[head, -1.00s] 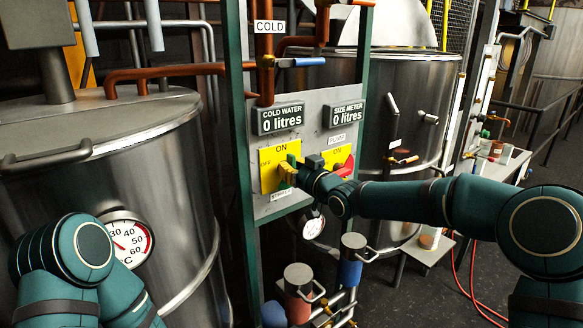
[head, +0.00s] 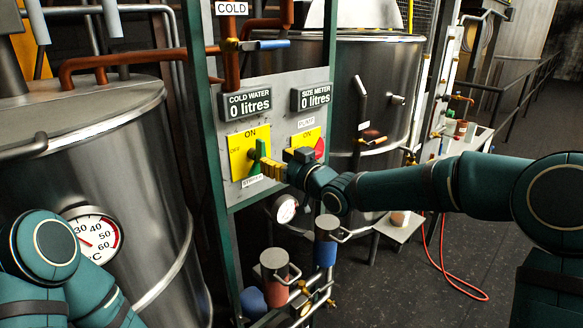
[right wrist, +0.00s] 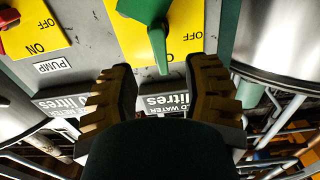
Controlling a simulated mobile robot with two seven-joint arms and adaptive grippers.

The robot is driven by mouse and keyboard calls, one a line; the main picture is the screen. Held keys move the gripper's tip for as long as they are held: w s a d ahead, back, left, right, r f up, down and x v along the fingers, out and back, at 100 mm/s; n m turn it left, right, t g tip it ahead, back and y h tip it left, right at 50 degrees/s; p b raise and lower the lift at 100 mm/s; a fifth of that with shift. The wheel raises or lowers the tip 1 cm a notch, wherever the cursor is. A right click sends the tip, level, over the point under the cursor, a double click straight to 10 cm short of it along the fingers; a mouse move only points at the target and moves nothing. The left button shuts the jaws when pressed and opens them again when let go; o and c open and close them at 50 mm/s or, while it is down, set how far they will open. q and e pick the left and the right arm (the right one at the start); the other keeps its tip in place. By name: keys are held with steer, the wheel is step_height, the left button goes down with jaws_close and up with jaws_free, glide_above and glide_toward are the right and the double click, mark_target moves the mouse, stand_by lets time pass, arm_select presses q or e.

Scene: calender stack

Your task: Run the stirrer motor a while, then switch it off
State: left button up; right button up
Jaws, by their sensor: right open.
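The stirrer switch (head: 257,157) is a green handle on a yellow ON/OFF plate (head: 238,150), above a small label. The handle stands roughly upright, its narrow end towards the ON side. In the right wrist view, which is upside down, the green handle (right wrist: 147,14) reaches down between OFF and the covered ON area. My right gripper (head: 267,167) is just in front and to the right of it. In the wrist view its fingers (right wrist: 160,88) are spread, with nothing between them and a gap to the handle. My left gripper is out of view.
The pump switch (head: 319,147), red on yellow, is close to the right. Above are the cold water meter (head: 247,103) and size meter (head: 315,96), both reading 0 litres. Steel vats (head: 120,190) stand either side. Pipes and a red bucket-like part (head: 274,285) are below.

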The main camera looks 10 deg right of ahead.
steer(key=shift+v, duration=2.75)
stand_by(5.2)
